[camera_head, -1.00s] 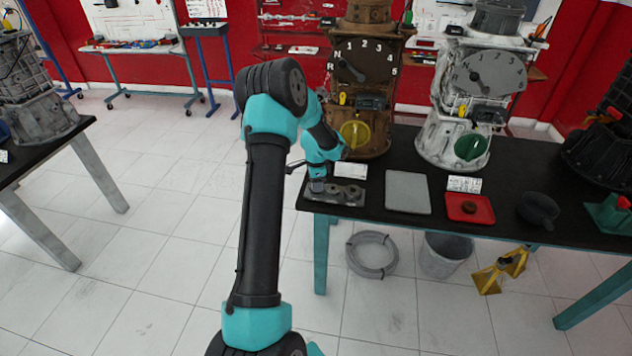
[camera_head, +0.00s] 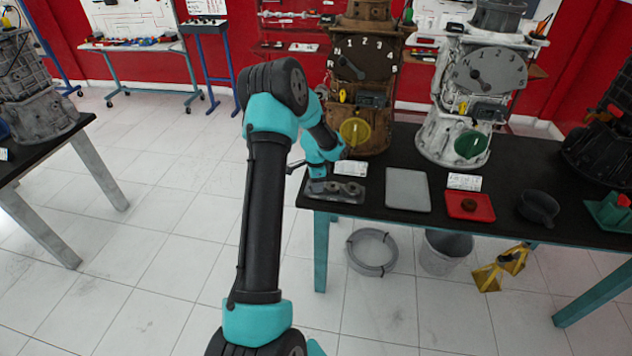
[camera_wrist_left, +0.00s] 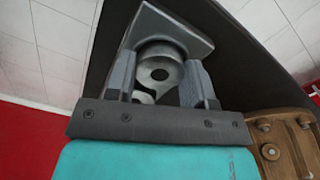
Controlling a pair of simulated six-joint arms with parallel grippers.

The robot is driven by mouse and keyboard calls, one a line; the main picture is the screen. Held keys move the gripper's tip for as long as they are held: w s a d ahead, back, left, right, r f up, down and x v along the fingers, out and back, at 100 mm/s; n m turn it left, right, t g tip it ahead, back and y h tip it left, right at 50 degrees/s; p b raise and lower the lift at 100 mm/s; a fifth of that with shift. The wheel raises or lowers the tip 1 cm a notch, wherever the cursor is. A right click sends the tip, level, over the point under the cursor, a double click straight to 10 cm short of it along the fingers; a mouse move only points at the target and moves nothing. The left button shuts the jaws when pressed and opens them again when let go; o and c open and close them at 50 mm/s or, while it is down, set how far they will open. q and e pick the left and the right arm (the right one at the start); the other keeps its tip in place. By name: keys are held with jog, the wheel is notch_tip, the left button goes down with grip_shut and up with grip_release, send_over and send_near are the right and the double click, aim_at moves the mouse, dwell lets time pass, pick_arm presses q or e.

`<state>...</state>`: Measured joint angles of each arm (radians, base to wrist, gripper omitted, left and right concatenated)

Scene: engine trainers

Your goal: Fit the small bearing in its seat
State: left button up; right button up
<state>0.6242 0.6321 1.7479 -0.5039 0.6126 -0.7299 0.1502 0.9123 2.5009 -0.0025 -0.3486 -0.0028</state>
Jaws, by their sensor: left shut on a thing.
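A grey metal block with round seats (camera_head: 347,192) lies at the front left corner of the dark bench. Its plate also shows in the left wrist view (camera_wrist_left: 178,20). My left gripper (camera_head: 319,172) is at the left end of this block. In the left wrist view, its two grey fingers (camera_wrist_left: 161,66) stand on either side of a round metal ring with a central hole, which looks like the small bearing (camera_wrist_left: 148,70). The gripper is shut on it, over the block. The fingers hide the ring's sides. I cannot tell whether the ring touches its seat. My right gripper is not in view.
A grey tray (camera_head: 408,203) and a red tray (camera_head: 483,211) with a brown round part lie to the right of the block. A brown gearbox (camera_head: 370,105) and a white one (camera_head: 440,130) stand behind. A dark bowl (camera_head: 538,207) is farther right.

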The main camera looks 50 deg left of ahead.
pick_arm(q)
jog(key=o, duration=1.1)
jog(key=shift+r, duration=0.15)
notch_tip(320, 180, up, 17)
jog(key=shift+r, duration=0.1)
dwell(0.8)
